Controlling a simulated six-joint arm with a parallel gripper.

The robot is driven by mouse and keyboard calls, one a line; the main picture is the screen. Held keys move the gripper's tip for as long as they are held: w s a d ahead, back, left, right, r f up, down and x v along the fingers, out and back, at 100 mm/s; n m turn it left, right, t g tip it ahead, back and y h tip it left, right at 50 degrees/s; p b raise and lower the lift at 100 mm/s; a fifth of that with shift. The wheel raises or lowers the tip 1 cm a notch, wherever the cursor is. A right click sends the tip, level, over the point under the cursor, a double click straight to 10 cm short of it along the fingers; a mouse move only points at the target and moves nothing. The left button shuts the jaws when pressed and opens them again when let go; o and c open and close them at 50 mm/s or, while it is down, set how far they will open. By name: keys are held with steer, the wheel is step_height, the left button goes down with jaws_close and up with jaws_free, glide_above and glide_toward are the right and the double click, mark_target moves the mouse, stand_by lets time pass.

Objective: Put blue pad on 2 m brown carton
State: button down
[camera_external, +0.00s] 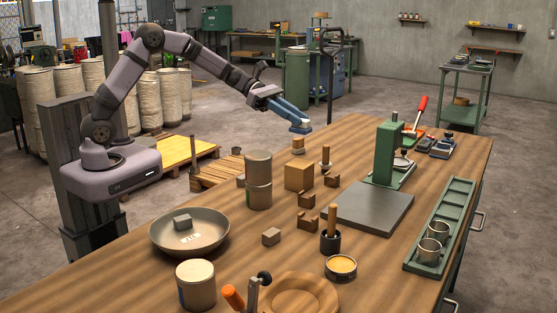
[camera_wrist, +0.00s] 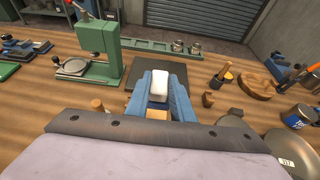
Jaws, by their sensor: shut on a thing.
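My gripper (camera_external: 298,126) has blue fingers and hangs above the table's far side. In the wrist view its fingers (camera_wrist: 160,98) are shut on a small whitish block (camera_wrist: 160,84) between their tips. I cannot tell a separate blue pad from the blue fingers. A brown carton (camera_external: 299,176), a plain cube-like box, stands on the table below and apart from my gripper. In the wrist view a tan patch (camera_wrist: 157,114) shows between the fingers; it may be the carton, mostly hidden.
A dark flat plate (camera_external: 372,207) and green press (camera_external: 385,150) are to the right. A wide pan (camera_external: 190,232) holds a grey block. The carton's top looks clear.

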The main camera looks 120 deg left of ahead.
steer(key=shift+f+p, duration=1)
steer(key=shift+f, duration=3.95)
steer(key=shift+f, duration=0.15)
steer(key=c, duration=1.5)
jaws_free()
steer(key=shift+c, duration=0.2)
steer(key=shift+r, duration=0.25)
steer(key=b+v, duration=0.3)
steer(key=v, duration=0.9)
